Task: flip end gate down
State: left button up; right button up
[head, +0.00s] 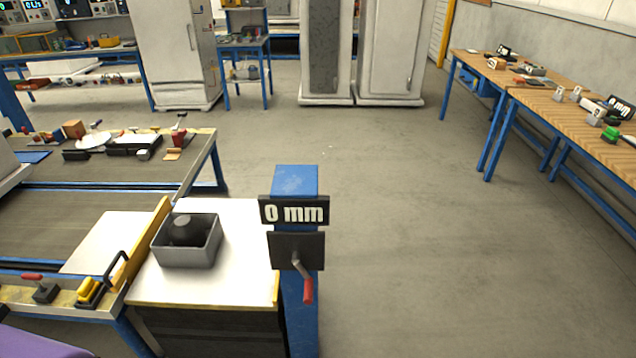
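A narrow yellow panel (150,238) stands upright along the left edge of a white-topped lift table (240,225); it looks like the end gate. A dark handle (117,268) shows at its near end, but I cannot tell exactly how it is attached. Left of the panel is a dark conveyor-like bench (45,225) with a white sheet (103,243) lying against the panel. Neither of my grippers shows in the head view.
A grey open box (187,241) with a round object inside sits on the white top. A blue post (297,182) carries a "0 mm" sign (294,212) and a red-handled crank (306,285). Red (40,287) and yellow (90,292) clamps sit on the front rail. Floor on the right is clear.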

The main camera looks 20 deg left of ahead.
aim_at(133, 261)
jog(key=u, duration=1.85)
